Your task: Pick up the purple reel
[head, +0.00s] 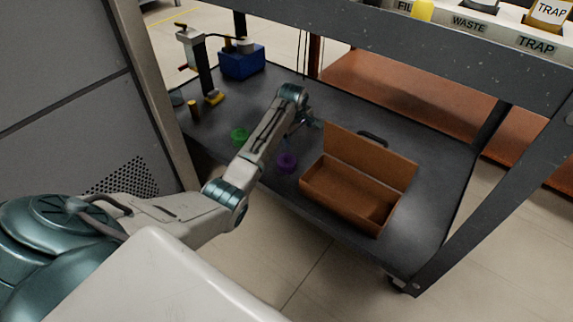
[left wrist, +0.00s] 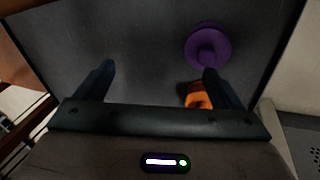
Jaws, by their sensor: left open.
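The purple reel (head: 286,162) lies on the dark shelf near its front edge, left of the brown box. In the left wrist view the purple reel (left wrist: 207,43) is at the upper right, beyond the tip of the right-hand finger. My left gripper (head: 311,121) is above the shelf, farther back than the reel. In the left wrist view its fingers (left wrist: 158,78) are apart with nothing between them. The reel is outside the gap, apart from the fingers as far as I can tell. My right gripper is not in view.
An orange object (left wrist: 198,96) is partly hidden by the right-hand finger. A green reel (head: 240,135) lies left of my forearm. An open brown box (head: 345,194) stands to the right. A blue box (head: 241,64) and a stand (head: 203,75) are at the back left.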

